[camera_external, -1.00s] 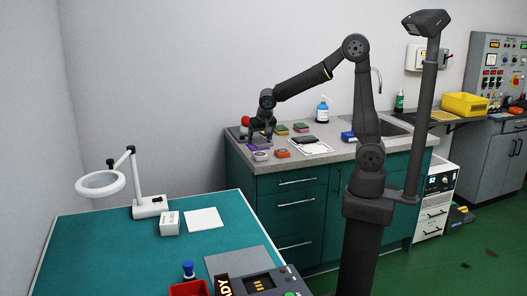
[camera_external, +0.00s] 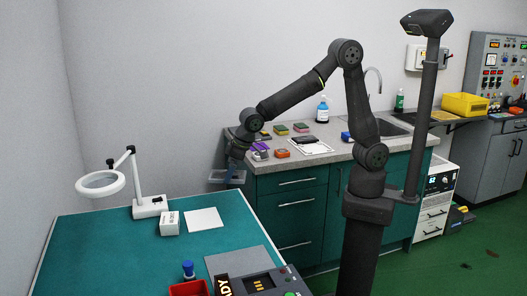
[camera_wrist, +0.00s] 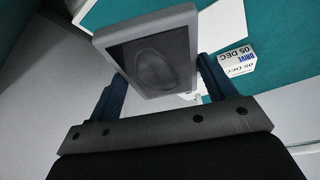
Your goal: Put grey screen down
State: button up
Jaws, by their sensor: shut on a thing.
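The grey screen (camera_wrist: 152,55), a flat panel with a light grey frame and a dark face, is in my gripper. In the wrist view it sits between the two dark blue fingers of my gripper (camera_wrist: 160,88). In the external view my gripper (camera_external: 232,168) is beside the left end of the grey counter, with the screen (camera_external: 226,177) below it. The screen is in the air near the far right corner of the teal table (camera_external: 110,245). My gripper is shut on the screen.
A white magnifier lamp (camera_external: 150,204), a small white labelled box (camera_external: 169,223) and a white sheet (camera_external: 204,219) are on the teal table. A red bin (camera_external: 189,289) and a dark device (camera_external: 258,284) are at its front. Several small coloured items lie on the counter (camera_external: 330,160).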

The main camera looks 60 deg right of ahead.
jog(key=s+a+f, duration=0.1)
jog(key=a+f, duration=0.1)
jog(key=a, duration=0.1)
jog(key=a+f, duration=0.2)
jog(key=a, duration=0.1)
jog(key=s+a+f, duration=0.1)
jog(key=a+f, duration=0.1)
jog(key=a, duration=0.1)
jog(key=shift+s+a+f, duration=0.1)
jog(key=shift+s+a, duration=0.25)
jog(key=shift+f, duration=1.95)
jog(key=shift+f, duration=0.15)
jog(key=shift+f, duration=0.25)
jog(key=o, duration=1.1)
jog(key=v, duration=1.2)
jog(key=shift+r, duration=0.4)
